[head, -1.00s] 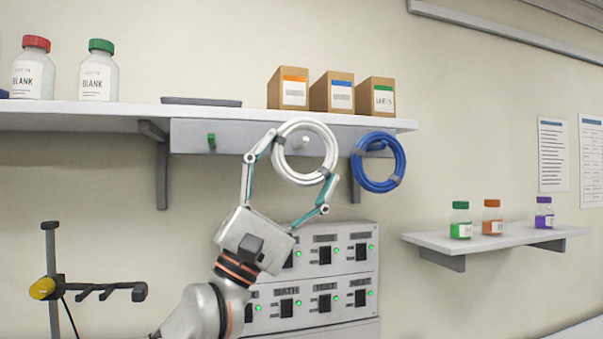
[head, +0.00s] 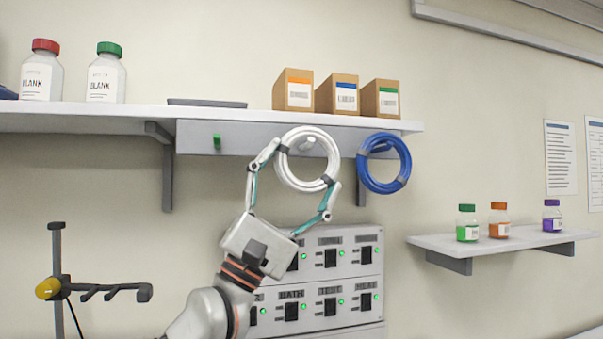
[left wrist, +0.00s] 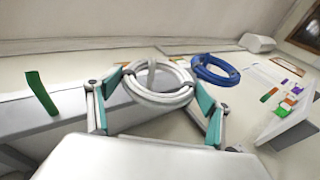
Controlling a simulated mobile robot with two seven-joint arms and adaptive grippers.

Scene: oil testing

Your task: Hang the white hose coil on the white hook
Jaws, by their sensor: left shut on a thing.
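The white hose coil (head: 300,184) is held upright in front of the panel under the shelf. My left gripper (head: 300,170) is shut on it, with one finger at its left side and one at its lower right. The white hook (head: 307,143) shows through the coil's opening, close below its top inner edge. In the left wrist view the coil (left wrist: 155,98) lies between the fingers, and the hook (left wrist: 152,73) shows at its opening. I cannot tell whether the coil touches the hook. My right gripper is not in view.
A blue coil (head: 384,189) hangs close to the right. A green hook (head: 217,141) to the left is bare. The shelf (head: 140,108) above bears boxes and bottles. A switch panel (head: 340,258) is below. A small shelf (head: 430,242) with three bottles is at right.

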